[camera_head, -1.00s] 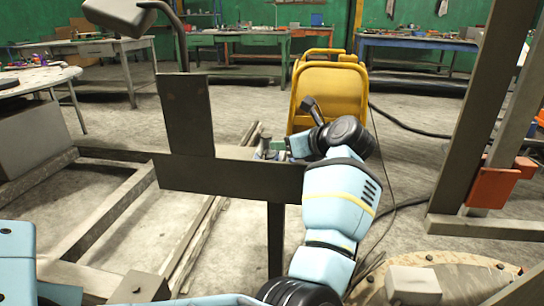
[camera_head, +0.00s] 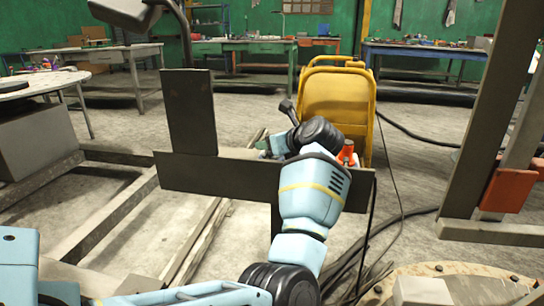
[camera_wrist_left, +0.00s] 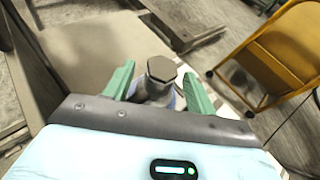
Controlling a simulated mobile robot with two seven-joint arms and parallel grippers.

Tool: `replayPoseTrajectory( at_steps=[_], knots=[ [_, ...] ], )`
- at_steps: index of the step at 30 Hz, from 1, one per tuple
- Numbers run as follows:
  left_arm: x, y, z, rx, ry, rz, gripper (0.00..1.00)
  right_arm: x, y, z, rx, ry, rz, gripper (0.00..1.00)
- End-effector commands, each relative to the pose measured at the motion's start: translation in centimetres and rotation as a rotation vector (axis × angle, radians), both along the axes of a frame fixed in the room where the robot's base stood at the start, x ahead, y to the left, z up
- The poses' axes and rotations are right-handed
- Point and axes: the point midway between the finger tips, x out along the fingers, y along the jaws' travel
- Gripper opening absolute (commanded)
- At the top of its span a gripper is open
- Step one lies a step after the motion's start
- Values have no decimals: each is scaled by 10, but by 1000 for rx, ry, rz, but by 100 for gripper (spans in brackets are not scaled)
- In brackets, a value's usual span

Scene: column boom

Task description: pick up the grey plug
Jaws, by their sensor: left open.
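A grey plug with a flat hexagonal top (camera_wrist_left: 162,69) shows in the left wrist view, between the two green fingers of my left gripper (camera_wrist_left: 158,74). The fingers are open, one on each side of it, and I cannot tell whether either touches it. The plug's lower part is partly hidden by the gripper body. My right gripper is not in view.
A yellow cart (camera_head: 338,100) stands just beyond my arm, with a small orange-red object (camera_head: 346,152) near the bar's right end. Dark cables lie on the floor at right. A tall post (camera_head: 488,120) stands at right. Workbenches (camera_head: 245,50) line the back wall.

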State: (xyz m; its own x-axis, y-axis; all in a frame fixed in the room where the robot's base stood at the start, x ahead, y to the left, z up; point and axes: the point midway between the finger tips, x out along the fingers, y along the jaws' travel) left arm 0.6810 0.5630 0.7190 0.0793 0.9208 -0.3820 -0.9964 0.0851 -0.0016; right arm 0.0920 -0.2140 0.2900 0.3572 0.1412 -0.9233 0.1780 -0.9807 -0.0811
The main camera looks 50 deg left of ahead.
Motion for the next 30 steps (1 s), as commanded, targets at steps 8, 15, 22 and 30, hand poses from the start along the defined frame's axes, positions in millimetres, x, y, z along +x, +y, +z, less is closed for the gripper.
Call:
replayPoseTrajectory(
  at_steps=[8,15,22,30],
  knots=[
    [1,27,-13,-1,2,0,56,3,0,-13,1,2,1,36],
    [1,28,-12,-1,1,0,56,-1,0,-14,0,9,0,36],
    [1,28,-12,-1,1,0,26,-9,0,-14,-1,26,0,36],
    [1,28,-11,0,0,0,4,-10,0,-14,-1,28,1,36]
  ],
)
